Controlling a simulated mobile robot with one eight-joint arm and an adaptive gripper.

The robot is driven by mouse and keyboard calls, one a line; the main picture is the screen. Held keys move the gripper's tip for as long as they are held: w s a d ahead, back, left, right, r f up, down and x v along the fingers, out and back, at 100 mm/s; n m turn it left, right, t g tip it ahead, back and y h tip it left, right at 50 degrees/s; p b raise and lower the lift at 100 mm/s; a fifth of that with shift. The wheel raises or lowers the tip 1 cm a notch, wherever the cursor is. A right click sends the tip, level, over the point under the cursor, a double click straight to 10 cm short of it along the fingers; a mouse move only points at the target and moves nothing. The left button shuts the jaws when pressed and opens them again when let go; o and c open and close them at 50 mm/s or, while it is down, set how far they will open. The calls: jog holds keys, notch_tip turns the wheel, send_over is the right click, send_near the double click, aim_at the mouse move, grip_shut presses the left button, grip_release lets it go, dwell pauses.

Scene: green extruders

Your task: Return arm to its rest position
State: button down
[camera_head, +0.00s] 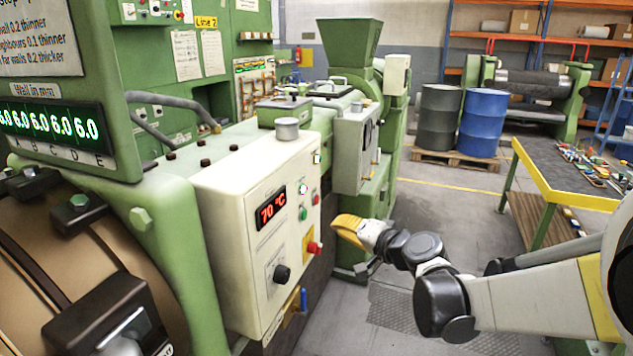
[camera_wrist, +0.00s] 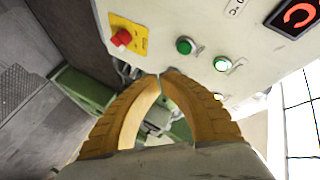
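My gripper (camera_head: 345,228) has yellow ribbed fingers and is beside the cream control box (camera_head: 245,215) with the 70 °C display, to the right of its red button. In the wrist view my gripper (camera_wrist: 160,76) has its two curved fingertips meeting, with nothing visible held between them. The red button (camera_wrist: 122,38) on its yellow plate and the green buttons (camera_wrist: 185,46) show on the panel beyond the fingers. My arm reaches in from the right side of the head view.
The green extruder (camera_head: 348,50) fills the left and centre. A black drum (camera_head: 438,118) and a blue drum (camera_head: 483,122) stand on a pallet (camera_head: 455,159). A workbench (camera_head: 560,185) with small items is at right. Open floor (camera_head: 450,205) lies between.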

jog(key=s+d+f+n+g+h+b, duration=0.1)
jog(key=s+d, duration=0.4)
jog(key=s, duration=0.5)
jog(key=s+d+f+n+g+h+b, duration=0.2)
jog(key=s+d+f+h, duration=0.2)
jog(key=s, duration=0.6)
jog(key=s+d+f+n+g+h+b, duration=0.1)
jog(key=s+d+f+g+h, duration=0.1)
jog(key=s+d, duration=0.4)
jog(key=s+f+h, duration=0.1)
jog(key=s+f, duration=0.1)
jog(key=s, duration=0.3)
jog(key=shift+d, duration=0.2)
jog(key=shift+s, duration=0.1)
